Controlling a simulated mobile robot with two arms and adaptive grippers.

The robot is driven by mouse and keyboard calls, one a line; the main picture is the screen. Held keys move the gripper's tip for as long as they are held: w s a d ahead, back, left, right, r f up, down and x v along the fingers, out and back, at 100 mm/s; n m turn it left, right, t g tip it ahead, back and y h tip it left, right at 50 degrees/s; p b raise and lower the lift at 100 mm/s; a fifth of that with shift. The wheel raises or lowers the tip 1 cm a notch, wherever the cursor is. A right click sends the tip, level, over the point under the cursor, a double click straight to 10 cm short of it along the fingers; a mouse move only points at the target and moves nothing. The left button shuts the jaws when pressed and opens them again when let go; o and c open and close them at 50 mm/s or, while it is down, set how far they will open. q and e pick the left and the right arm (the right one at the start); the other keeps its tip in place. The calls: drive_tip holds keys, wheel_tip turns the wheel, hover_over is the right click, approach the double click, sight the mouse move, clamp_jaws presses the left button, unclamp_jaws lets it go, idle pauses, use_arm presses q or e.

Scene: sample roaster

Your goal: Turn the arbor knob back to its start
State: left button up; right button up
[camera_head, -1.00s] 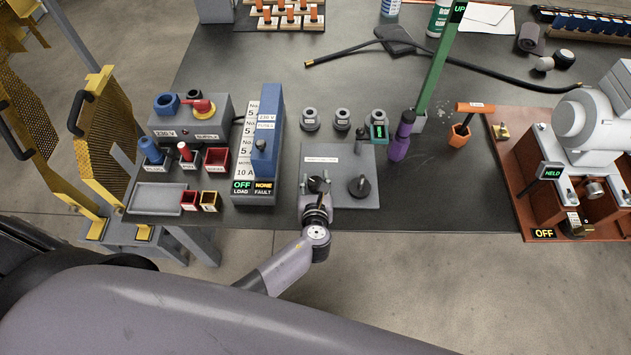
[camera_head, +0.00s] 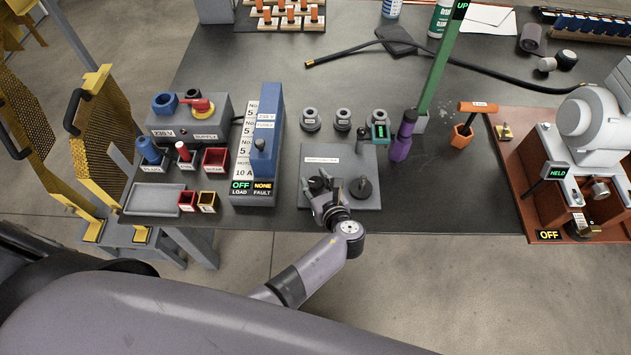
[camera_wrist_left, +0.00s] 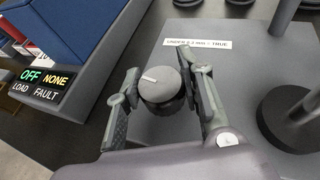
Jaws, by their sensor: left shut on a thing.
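The arbor knob (camera_wrist_left: 160,88) is a round dark grey knob with a white pointer line. It stands on a grey plate (camera_wrist_left: 233,75) labelled "UNDER 0.2 mm = TRUE", which also shows in the head view (camera_head: 345,152). In the left wrist view the pointer line points to the left. My left gripper (camera_wrist_left: 160,92) has one finger on each side of the knob and is shut on it; in the head view it is at the plate's front left (camera_head: 323,186). The gripper partly hides the knob there. My right gripper is not in view.
A dark post on a round base (camera_head: 361,187) stands close to the right of my left gripper. A purple-handled tool (camera_head: 404,135) and a machine with a "HELD" display (camera_head: 555,171) are to the right.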

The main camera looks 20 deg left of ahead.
use_arm(q)
drive_tip(key=o, duration=1.2)
